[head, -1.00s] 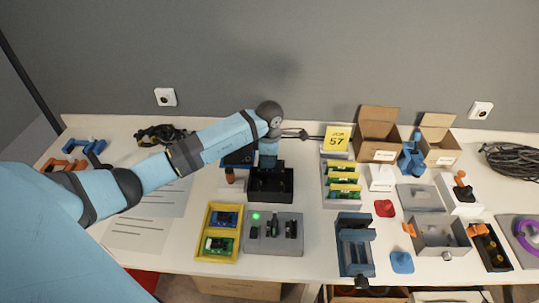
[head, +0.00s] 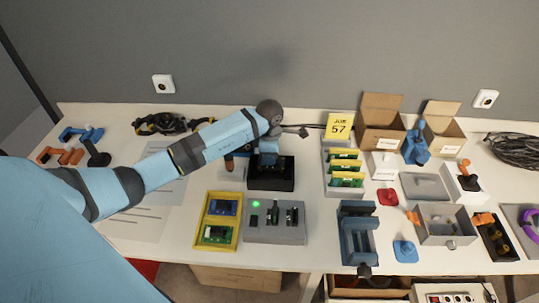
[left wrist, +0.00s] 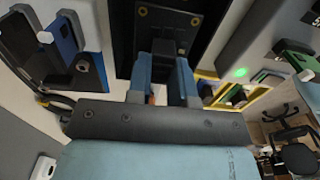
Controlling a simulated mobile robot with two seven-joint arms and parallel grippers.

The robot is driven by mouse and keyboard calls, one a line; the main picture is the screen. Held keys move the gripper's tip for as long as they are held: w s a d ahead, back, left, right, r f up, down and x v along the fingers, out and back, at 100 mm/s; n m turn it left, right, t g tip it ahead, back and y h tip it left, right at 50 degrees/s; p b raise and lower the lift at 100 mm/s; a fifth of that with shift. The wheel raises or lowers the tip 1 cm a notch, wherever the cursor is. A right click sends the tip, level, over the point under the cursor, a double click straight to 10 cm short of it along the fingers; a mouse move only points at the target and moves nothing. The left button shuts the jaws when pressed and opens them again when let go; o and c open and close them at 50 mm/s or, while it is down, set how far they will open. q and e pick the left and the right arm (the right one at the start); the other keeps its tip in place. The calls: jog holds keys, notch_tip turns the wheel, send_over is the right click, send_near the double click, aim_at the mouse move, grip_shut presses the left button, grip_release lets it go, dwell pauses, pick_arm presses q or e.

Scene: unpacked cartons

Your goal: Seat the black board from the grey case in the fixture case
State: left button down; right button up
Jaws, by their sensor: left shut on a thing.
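My left gripper (head: 267,161) points down over a black open case (head: 270,184) at the back middle of the table. In the left wrist view its two blue fingers (left wrist: 166,78) are shut on a small dark piece (left wrist: 168,52), apparently the black board. Behind it lies the black case (left wrist: 126,22) with brass screws in its floor. Whether the piece touches the case is unclear. A grey case (head: 275,235) with a lit green lamp and upright black parts stands in front; its lamp side shows in the left wrist view (left wrist: 238,50). My right gripper is out of view.
A yellow tray (head: 237,236) with blue and green boards adjoins the grey case. To the right stand a grey rack of green boards (head: 345,175), a blue vise-like device (head: 358,235), and cartons (head: 380,128). Printed sheets (head: 150,205) lie left.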

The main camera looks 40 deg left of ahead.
pick_arm(q)
jog(key=shift+f+b, duration=1.15)
jog(key=shift+f, duration=0.55)
jog(key=shift+f+b, duration=0.75)
jog(key=shift+f, duration=0.3)
jog(key=c, duration=0.9)
grip_release()
jog(key=shift+c, duration=0.2)
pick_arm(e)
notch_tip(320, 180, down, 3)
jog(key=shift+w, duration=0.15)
pick_arm(q)
jog(key=shift+r, duration=0.6)
notch_tip(320, 180, up, 13)
jog(key=shift+f, duration=0.15)
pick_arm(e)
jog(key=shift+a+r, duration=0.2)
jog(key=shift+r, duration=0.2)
